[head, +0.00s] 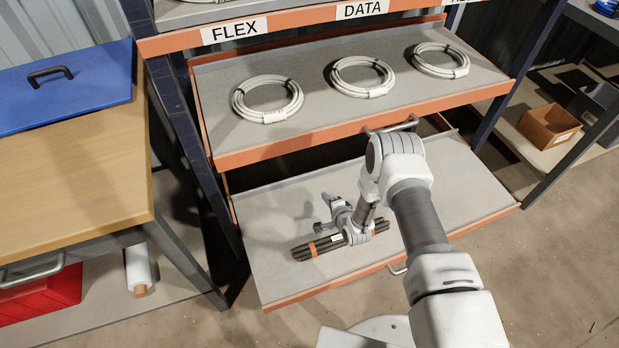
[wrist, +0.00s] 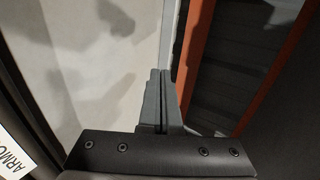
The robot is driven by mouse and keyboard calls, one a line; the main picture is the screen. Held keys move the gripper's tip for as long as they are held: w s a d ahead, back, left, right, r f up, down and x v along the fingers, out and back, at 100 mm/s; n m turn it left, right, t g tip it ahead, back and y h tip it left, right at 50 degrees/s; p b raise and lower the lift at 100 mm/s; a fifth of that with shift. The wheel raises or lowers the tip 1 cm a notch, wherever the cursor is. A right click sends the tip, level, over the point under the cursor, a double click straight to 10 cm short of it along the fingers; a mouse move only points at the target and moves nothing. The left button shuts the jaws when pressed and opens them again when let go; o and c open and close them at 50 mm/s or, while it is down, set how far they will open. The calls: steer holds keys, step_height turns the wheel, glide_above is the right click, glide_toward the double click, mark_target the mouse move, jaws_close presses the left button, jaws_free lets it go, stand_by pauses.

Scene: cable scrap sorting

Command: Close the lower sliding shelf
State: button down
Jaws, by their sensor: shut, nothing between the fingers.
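The lower sliding shelf (head: 450,190), grey with an orange rim, is pulled out below the upper shelf in the head view. A metal handle (head: 397,269) shows on its front edge, partly covered by my arm. A black cable bundle (head: 312,250) with orange bands and a white label lies on it near the left front. My arm reaches down over the shelf beside the bundle. My gripper (wrist: 159,76) is shut and empty in the wrist view, with a grey surface (wrist: 110,50) to its left. Its fingertips are hard to make out in the head view.
The upper shelf (head: 310,75) is also out, holding three white cable coils, with a handle (head: 390,125) on its front. A wooden workbench (head: 70,170) with a blue lid (head: 90,90) stands left. A cardboard box (head: 548,128) is on the right rack. Floor in front is partly clear.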

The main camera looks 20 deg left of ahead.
steer(key=b, duration=0.5)
glide_toward(309, 175)
steer(key=f, duration=0.1)
steer(key=w+f, duration=0.1)
steer(key=a+f, duration=0.1)
steer(key=f, duration=0.1)
steer(key=shift+w+f, duration=0.1)
steer(key=shift+w, duration=0.1)
steer(key=shift+w+a+b, duration=0.65)
steer(key=shift+w+a, duration=0.05)
steer(key=shift+w, duration=0.3)
steer(key=shift+w+a+r, duration=0.3)
steer(key=shift+w+a, duration=0.1)
steer(key=shift+w, duration=0.15)
